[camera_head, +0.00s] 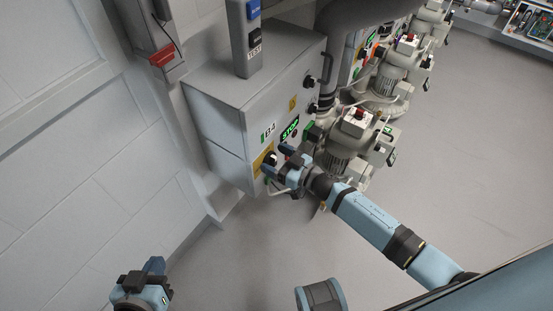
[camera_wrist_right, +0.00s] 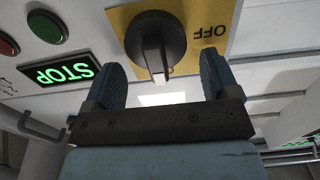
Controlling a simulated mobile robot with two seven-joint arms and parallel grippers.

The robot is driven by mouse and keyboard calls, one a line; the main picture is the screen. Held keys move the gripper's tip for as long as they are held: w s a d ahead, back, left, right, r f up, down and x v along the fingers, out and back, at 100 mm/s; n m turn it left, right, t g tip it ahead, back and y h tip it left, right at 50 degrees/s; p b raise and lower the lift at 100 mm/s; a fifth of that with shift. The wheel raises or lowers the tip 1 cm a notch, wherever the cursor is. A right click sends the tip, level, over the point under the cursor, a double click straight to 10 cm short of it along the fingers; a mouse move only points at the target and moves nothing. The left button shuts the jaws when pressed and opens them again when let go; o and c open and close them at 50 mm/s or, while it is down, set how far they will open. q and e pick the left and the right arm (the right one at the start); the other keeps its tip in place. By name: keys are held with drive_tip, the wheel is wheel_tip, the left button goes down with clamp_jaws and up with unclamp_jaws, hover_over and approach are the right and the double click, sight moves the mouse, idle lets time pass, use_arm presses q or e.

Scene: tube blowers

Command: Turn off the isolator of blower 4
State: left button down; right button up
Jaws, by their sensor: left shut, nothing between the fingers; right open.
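The grey control box labelled B4 (camera_head: 240,103) stands against the wall in the head view. Its isolator is a black rotary knob (camera_wrist_right: 157,42) on a yellow plate (camera_wrist_right: 205,12) in the right wrist view. The knob's handle bar runs up and down in that view, and the upside-down word OFF is to its right. My right gripper (camera_wrist_right: 160,75) is open, with one finger on each side of the knob's handle, apart from it. In the head view my right gripper (camera_head: 281,160) is at the box's lower front, covering part of the plate. My left gripper (camera_head: 154,268) is shut and empty, low at the left.
Blower machines (camera_head: 356,125) stand to the right of the box. The floor (camera_head: 450,150) at the right is clear.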

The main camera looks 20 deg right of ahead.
drive_tip(key=c, duration=0.9)
